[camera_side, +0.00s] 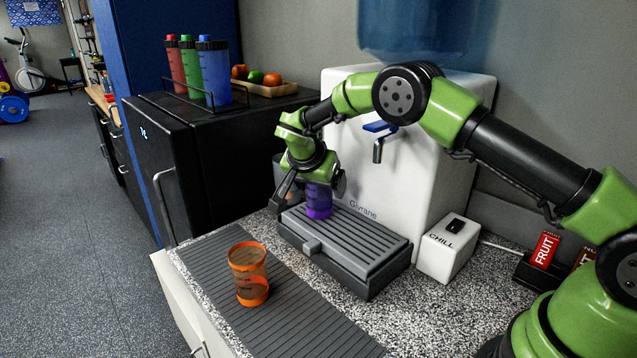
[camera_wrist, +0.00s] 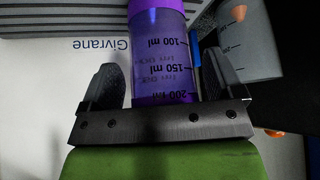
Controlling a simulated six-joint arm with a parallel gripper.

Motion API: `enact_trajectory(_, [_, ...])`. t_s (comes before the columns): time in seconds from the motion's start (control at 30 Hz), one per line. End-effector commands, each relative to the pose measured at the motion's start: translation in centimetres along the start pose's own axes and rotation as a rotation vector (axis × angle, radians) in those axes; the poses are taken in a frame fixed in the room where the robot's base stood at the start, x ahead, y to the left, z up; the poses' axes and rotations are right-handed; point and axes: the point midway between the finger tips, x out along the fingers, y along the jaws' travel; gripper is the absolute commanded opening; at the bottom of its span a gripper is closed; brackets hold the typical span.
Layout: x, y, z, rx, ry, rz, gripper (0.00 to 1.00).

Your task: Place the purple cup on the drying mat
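The purple cup (camera_side: 319,201) stands on the ribbed drip tray of the white water dispenser, partly hidden by my gripper (camera_side: 311,188). In the wrist view the cup (camera_wrist: 163,55) is translucent purple with millilitre marks. It lies between the two dark fingers of my gripper (camera_wrist: 162,80), with a visible gap on each side. My gripper is open around the cup. The drying mat (camera_side: 298,325) is a long grey ribbed mat along the counter's front edge, in front of the drip tray.
An orange cup (camera_side: 248,274) stands on the mat. The drip tray (camera_side: 352,242) sits under the dispenser (camera_side: 440,150), beside a white CHILL box (camera_side: 447,249). A grey cup (camera_wrist: 255,35) is close beside my gripper. The mat's right part is clear.

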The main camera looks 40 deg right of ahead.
Motion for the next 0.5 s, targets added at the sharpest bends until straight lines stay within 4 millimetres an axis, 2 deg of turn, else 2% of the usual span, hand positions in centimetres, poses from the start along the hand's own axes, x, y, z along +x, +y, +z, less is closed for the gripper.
enact_trajectory(0.17, [0.1,0.0,0.1,0.0,0.0,0.0,0.87])
enact_trajectory(0.23, [-0.7,-0.1,0.0,0.0,0.002,-0.003,0.87])
enact_trajectory(0.5, [-5.6,0.8,-0.5,0.001,0.003,-0.004,0.87])
